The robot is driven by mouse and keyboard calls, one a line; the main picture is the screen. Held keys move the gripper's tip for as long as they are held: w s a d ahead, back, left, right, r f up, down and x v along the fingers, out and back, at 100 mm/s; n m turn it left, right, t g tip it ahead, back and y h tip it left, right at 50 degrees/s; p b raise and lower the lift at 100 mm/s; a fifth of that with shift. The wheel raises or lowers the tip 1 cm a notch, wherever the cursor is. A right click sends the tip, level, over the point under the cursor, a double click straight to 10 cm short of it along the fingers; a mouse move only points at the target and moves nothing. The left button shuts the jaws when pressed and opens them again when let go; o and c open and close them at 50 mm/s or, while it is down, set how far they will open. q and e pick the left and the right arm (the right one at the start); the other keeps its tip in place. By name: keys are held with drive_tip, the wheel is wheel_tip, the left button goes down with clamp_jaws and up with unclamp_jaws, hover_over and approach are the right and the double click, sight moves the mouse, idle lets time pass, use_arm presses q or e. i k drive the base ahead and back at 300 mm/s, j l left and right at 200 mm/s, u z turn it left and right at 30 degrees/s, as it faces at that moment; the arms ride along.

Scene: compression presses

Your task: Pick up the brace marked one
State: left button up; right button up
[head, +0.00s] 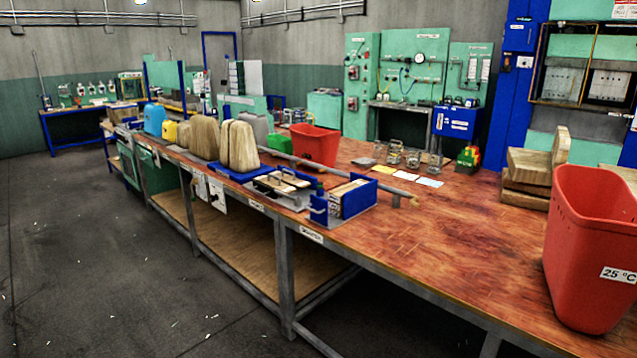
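I cannot make out a brace marked one; no such marking is readable from here. Small wooden pieces with dark handles (283,181) lie in a tray on the long workbench (440,222). Beside them, a blue holder (321,206) contains flat, light-coloured pieces. A long thin bar (345,176) with a tan end runs along the bench behind these. Neither of my grippers is in view.
A red bin (588,255) labelled 25 °C stands at the bench's near right end, by stacked wood blocks (527,170). Another red bin (314,145) and tall tan blocks (238,145) stand farther along.

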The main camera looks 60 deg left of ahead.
sight(289, 180)
drive_tip(key=u, duration=2.15)
drive_tip(key=i+j+u, duration=0.1)
drive_tip(key=i, duration=0.7)
drive_tip(key=i+j+u, duration=0.1)
drive_tip(key=i, duration=0.7)
drive_tip(key=j, duration=0.1)
